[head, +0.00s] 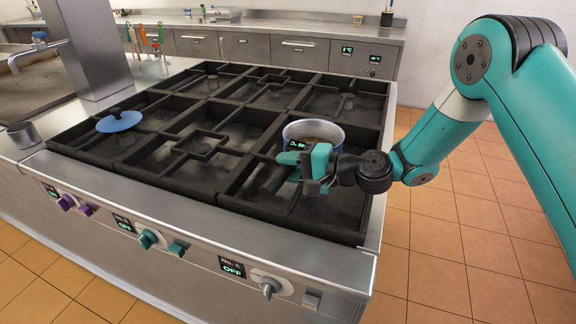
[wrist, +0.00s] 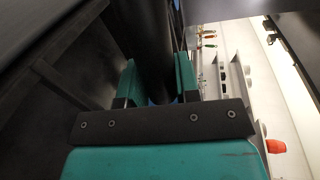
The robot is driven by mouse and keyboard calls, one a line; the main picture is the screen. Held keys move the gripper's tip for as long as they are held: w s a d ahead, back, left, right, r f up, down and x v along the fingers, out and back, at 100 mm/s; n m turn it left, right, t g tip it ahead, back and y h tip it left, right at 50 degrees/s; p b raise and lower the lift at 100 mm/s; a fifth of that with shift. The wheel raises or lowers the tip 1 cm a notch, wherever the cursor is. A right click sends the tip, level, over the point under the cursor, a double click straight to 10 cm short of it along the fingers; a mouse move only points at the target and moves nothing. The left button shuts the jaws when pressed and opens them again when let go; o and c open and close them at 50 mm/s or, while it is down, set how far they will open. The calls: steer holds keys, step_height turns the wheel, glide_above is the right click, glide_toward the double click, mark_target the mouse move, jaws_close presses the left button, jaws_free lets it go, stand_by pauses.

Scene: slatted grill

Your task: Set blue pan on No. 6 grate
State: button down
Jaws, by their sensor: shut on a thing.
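The blue pan (head: 334,146), with a pale inside and a small display on its side, is above the front right part of the slatted grill (head: 240,199). I cannot tell whether its base touches the bars. My gripper (head: 303,166) is at the pan's near side, shut on its handle. In the wrist view my gripper (wrist: 158,88) has a dark handle (wrist: 150,45) between its two teal fingers. The gripper hides part of the pan's front. A front panel label (head: 231,266) below this section reads OFF; its number is small, seemingly No. 6.
A small metal cup (head: 23,135) stands at the left edge. A grey post (head: 93,45) rises behind left. The middle and back grates are bare.

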steer(key=shift+f+b, duration=0.5)
steer(key=shift+b, duration=0.1)
steer(key=c, duration=0.8)
jaws_free()
steer(key=shift+o, duration=0.2)
steer(key=shift+f, duration=0.15)
steer(key=b+v, duration=0.4)
steer(key=v, duration=1.3)
steer(key=shift+d+r, duration=0.15)
steer(key=shift+r, duration=0.1)
steer(key=shift+s, duration=0.1)
